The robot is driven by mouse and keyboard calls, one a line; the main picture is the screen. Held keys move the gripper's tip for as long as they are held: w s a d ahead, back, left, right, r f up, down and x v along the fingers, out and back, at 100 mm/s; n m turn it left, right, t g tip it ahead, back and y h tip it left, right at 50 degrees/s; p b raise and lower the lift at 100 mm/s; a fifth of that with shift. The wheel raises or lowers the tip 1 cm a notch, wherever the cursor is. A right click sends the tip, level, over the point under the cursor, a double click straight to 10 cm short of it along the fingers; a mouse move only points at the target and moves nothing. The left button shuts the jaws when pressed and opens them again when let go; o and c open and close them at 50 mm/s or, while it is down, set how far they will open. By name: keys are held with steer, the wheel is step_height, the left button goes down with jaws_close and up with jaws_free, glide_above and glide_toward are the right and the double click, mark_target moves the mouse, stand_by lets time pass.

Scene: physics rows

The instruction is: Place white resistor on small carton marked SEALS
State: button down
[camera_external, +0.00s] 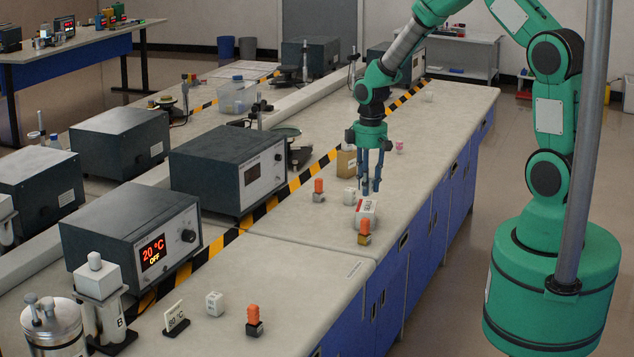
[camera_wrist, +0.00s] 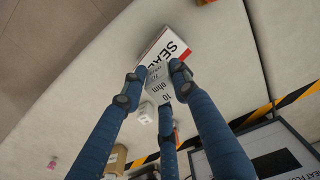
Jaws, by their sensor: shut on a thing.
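My gripper (camera_external: 371,190) points down over the bench, just behind and above the small white carton marked SEALS (camera_external: 366,209). In the wrist view my gripper (camera_wrist: 155,88) has its blue fingers closed around a white resistor (camera_wrist: 158,76) lettered "10 ohm". The SEALS carton (camera_wrist: 162,46), white with a red edge, lies just beyond the resistor and is partly covered by it and the fingers. I cannot tell whether the resistor touches the carton. In the external view the fingers mostly hide the resistor.
Another white block (camera_external: 350,196) stands left of the carton. A brown carton (camera_external: 345,163) is behind, an orange-topped piece (camera_external: 318,190) to the left, and an orange-and-yellow piece (camera_external: 364,232) in front. Dark instrument boxes (camera_external: 228,168) line the striped tape. The bench's right edge is near.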

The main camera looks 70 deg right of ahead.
steer(key=shift+f+b, duration=0.45)
steer(key=shift+f, duration=1.3)
steer(key=shift+f, duration=0.15)
steer(key=c, duration=1.4)
jaws_free()
steer(key=shift+o, duration=0.2)
step_height(320, 180, up, 12)
steer(key=shift+s+r+p, duration=0.1)
steer(key=shift+r+p, duration=0.1)
steer(key=shift+p, duration=1)
